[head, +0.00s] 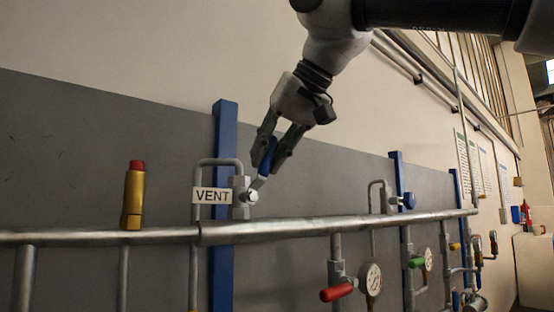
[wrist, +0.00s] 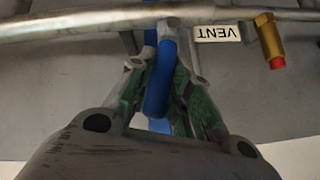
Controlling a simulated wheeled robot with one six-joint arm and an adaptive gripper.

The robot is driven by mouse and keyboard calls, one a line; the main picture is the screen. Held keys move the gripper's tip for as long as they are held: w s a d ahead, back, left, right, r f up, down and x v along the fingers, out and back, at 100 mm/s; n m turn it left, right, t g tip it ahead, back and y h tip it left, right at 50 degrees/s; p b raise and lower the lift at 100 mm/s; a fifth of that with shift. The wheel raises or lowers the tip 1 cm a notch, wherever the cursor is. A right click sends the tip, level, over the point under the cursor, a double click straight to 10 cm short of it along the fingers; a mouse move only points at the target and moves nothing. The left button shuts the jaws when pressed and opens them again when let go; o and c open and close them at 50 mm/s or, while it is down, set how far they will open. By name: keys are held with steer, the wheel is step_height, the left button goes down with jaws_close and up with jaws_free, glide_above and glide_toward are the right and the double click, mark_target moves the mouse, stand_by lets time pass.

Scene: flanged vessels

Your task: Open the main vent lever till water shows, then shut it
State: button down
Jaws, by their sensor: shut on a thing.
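The main vent lever has a blue handle (head: 268,157) that slants up and to the right from the vent valve (head: 241,196). A white VENT label (head: 212,195) sits just left of the valve. My gripper (head: 271,150) comes down from above and is shut on the blue handle, one finger on each side. In the wrist view the handle (wrist: 159,85) lies between the two green-padded fingers, and the VENT label (wrist: 218,33) shows upside down. A bent grey vent pipe (head: 217,162) loops up behind the label. No water is visible.
A horizontal pipe (head: 300,229) runs below the valve. A brass fitting with a red cap (head: 133,190) stands to the left. A red-handled valve (head: 337,291), a gauge (head: 372,279) and a green-handled valve (head: 416,262) are lower right.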

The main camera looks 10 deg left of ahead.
steer(key=shift+s+a+n+t+h, duration=0.6)
steer(key=shift+s+a+t+h, duration=0.2)
steer(key=shift+s+t, duration=0.2)
steer(key=c, duration=1.3)
jaws_free()
steer(key=shift+r, duration=0.1)
steer(key=v, duration=1.1)
steer(key=shift+s+d+r, duration=0.15)
steer(key=shift+s+r, duration=0.1)
steer(key=shift+s, duration=0.05)
